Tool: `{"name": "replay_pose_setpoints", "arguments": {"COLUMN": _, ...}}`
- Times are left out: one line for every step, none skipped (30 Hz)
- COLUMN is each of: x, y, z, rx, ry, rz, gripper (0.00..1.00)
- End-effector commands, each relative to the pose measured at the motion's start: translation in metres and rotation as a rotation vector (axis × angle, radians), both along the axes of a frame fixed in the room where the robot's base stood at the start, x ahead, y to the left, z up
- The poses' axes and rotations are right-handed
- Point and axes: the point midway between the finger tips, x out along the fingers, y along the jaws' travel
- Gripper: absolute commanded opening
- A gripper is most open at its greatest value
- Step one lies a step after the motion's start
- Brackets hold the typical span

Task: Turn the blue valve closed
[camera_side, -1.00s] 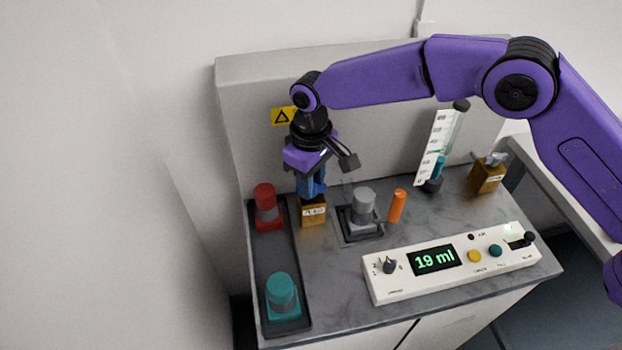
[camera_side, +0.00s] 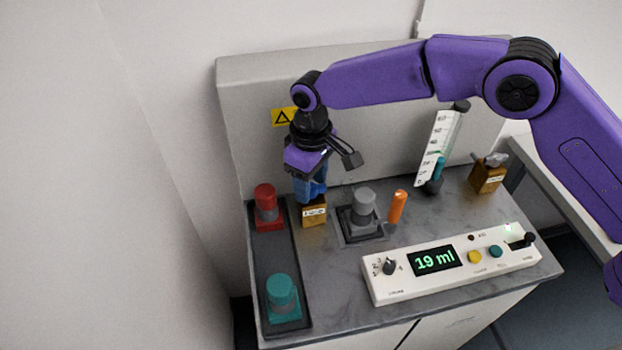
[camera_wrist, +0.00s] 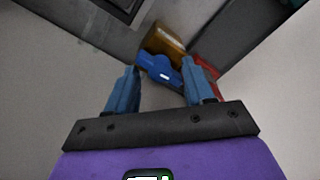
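The blue valve is a blue handle (camera_wrist: 158,66) on a brass block, seen in the wrist view just beyond and between my fingertips. Its labelled brass block (camera_side: 314,212) stands at the back left of the bench in the side view, directly under my gripper (camera_side: 312,196). In the wrist view my gripper (camera_wrist: 160,72) is open, with its two blue fingers spread to either side of the handle. I cannot tell whether the fingers touch it. In the side view the fingers and blue handle overlap, so the handle's angle is unclear there.
A red-capped container (camera_side: 266,208) stands close left of the valve, with a teal one (camera_side: 282,296) in front. A grey container (camera_side: 363,208), an orange stick (camera_side: 397,206), a measuring cylinder (camera_side: 436,150) and another brass valve block (camera_side: 487,177) stand to the right. The control panel reads 19 ml.

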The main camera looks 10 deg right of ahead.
Motion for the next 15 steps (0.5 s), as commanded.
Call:
{"name": "replay_pose_setpoints", "arguments": {"x": 0.000, "y": 0.000, "z": 0.000, "rx": -0.001, "ry": 0.001, "rz": 0.000, "gripper": 0.52}}
{"name": "replay_pose_setpoints", "arguments": {"x": 0.000, "y": 0.000, "z": 0.000, "rx": -0.001, "ry": 0.001, "rz": 0.000, "gripper": 0.52}}
{"name": "replay_pose_setpoints", "arguments": {"x": 0.000, "y": 0.000, "z": 0.000, "rx": -0.001, "ry": 0.001, "rz": 0.000, "gripper": 0.52}}
{"name": "replay_pose_setpoints", "arguments": {"x": 0.000, "y": 0.000, "z": 0.000, "rx": -0.001, "ry": 0.001, "rz": 0.000, "gripper": 0.52}}
{"name": "replay_pose_setpoints", "arguments": {"x": 0.000, "y": 0.000, "z": 0.002, "rx": -0.001, "ry": 0.001, "rz": 0.000, "gripper": 0.52}}
{"name": "replay_pose_setpoints", "arguments": {"x": 0.000, "y": 0.000, "z": 0.004, "rx": -0.001, "ry": 0.001, "rz": 0.000, "gripper": 0.52}}
{"name": "replay_pose_setpoints", "arguments": {"x": 0.000, "y": 0.000, "z": 0.006, "rx": -0.001, "ry": 0.001, "rz": 0.000, "gripper": 0.52}}
{"name": "replay_pose_setpoints", "arguments": {"x": 0.000, "y": 0.000, "z": 0.010, "rx": -0.001, "ry": 0.001, "rz": -0.001, "gripper": 0.52}}
{"name": "replay_pose_setpoints", "arguments": {"x": 0.000, "y": 0.000, "z": 0.015, "rx": 0.000, "ry": 0.000, "rz": -0.001, "gripper": 0.52}}
{"name": "replay_pose_setpoints", "arguments": {"x": 0.000, "y": 0.000, "z": 0.020, "rx": 0.001, "ry": -0.001, "rz": -0.001, "gripper": 0.52}}
{"name": "replay_pose_setpoints", "arguments": {"x": 0.000, "y": 0.000, "z": 0.025, "rx": 0.001, "ry": -0.001, "rz": -0.001, "gripper": 0.52}}
{"name": "replay_pose_setpoints", "arguments": {"x": 0.000, "y": 0.000, "z": 0.033, "rx": 0.002, "ry": -0.002, "rz": -0.001, "gripper": 0.52}}
{"name": "replay_pose_setpoints", "arguments": {"x": 0.000, "y": 0.000, "z": 0.039, "rx": 0.002, "ry": -0.002, "rz": -0.001, "gripper": 0.52}}
{"name": "replay_pose_setpoints", "arguments": {"x": 0.000, "y": 0.000, "z": 0.046, "rx": 0.003, "ry": -0.003, "rz": -0.001, "gripper": 0.52}}
{"name": "replay_pose_setpoints", "arguments": {"x": 0.000, "y": 0.000, "z": 0.054, "rx": 0.002, "ry": -0.002, "rz": -0.001, "gripper": 0.52}}
